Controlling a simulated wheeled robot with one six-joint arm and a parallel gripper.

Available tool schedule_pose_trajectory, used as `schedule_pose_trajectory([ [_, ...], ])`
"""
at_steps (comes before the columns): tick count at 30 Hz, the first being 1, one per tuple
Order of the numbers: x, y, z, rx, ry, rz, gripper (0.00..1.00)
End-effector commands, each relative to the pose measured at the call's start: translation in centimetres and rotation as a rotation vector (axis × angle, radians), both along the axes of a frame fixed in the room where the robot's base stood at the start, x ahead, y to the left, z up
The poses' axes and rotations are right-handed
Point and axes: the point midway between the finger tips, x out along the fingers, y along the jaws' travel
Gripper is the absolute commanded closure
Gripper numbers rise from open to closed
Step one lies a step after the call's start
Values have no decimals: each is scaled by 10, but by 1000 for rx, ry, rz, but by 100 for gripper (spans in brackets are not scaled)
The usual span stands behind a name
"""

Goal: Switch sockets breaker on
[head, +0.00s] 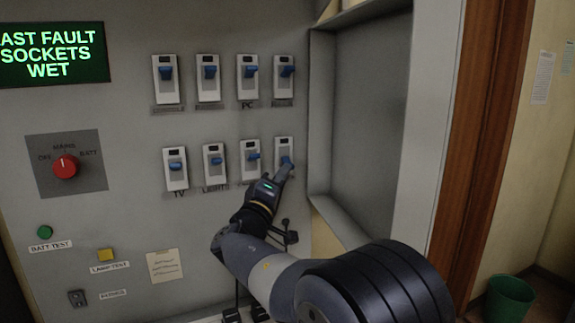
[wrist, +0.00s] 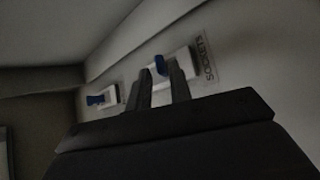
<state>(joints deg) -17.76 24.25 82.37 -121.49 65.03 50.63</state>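The sockets breaker (head: 284,145) is the rightmost white plate in the lower row, with a blue lever. Its lever sits lower on its plate than the levers beside it. In the wrist view its lever (wrist: 160,66) shows between my fingertips, with the label SOCKETS (wrist: 208,62) to its right. My gripper (head: 283,172) reaches up to this breaker from below and covers its lower part and label in the head view. Its two fingers are apart, with the lever in or just beyond the gap. Whether they touch it is unclear.
Other breakers with blue levers stand close by, such as the one to the left (head: 250,160) and the one above (head: 284,80). A red rotary knob (head: 65,167) is at left. A raised grey frame (head: 320,110) borders the panel at right. A screen (head: 52,54) reads SOCKETS WET.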

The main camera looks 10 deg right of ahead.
Motion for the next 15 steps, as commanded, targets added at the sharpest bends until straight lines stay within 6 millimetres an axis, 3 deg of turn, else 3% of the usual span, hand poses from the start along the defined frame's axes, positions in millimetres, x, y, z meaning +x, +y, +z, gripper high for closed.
schedule_pose_trajectory([
  [6, 18, -14, 9, -2, 1, -1, 80],
  [15, 22, -16, 9, -1, 1, 1, 80],
])
